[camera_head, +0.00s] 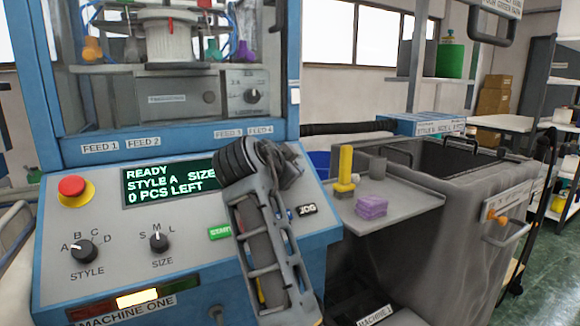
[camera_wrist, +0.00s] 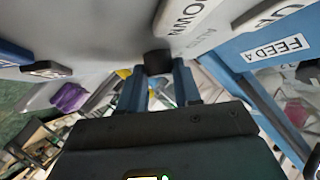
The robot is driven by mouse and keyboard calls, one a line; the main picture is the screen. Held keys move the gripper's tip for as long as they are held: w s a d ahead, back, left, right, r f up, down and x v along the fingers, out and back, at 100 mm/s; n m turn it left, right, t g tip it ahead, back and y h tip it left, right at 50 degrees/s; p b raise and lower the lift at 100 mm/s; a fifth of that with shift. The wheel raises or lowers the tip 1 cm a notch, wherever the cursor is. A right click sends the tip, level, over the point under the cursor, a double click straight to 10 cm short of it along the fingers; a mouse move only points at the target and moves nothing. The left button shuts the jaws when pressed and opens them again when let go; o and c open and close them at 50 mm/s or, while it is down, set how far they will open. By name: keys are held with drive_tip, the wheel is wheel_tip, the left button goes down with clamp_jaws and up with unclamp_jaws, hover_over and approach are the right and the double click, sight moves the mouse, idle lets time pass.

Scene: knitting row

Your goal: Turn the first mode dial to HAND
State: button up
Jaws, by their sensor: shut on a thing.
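In the wrist view the mode dial (camera_wrist: 157,62) is a small black knob on the grey panel, with a faint AUTO marking beside it. The two blue fingers of my gripper (camera_wrist: 160,72) are shut on its sides. The dial's pointer and its HAND mark cannot be made out, so its setting does not show. In the head view my arm crosses the right part of MACHINE ONE's panel (camera_head: 120,215) and hides the dial and the fingertips.
The panel also bears a red button (camera_head: 74,188), a STYLE dial (camera_head: 83,250), a SIZE dial (camera_head: 158,241), a green START button (camera_head: 220,232) and a JOG button (camera_head: 307,209). A side shelf (camera_head: 400,205) at right holds a yellow piece (camera_head: 345,168) and a purple block (camera_head: 371,207).

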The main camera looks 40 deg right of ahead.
drive_tip(key=o, duration=1.1)
drive_tip(key=shift+c, duration=0.2)
drive_tip(key=shift+a, duration=0.1)
drive_tip(key=v, duration=0.7)
drive_tip(key=shift+a+r, duration=0.15)
drive_tip(key=shift+a, duration=0.1)
drive_tip(key=shift+s, duration=0.15)
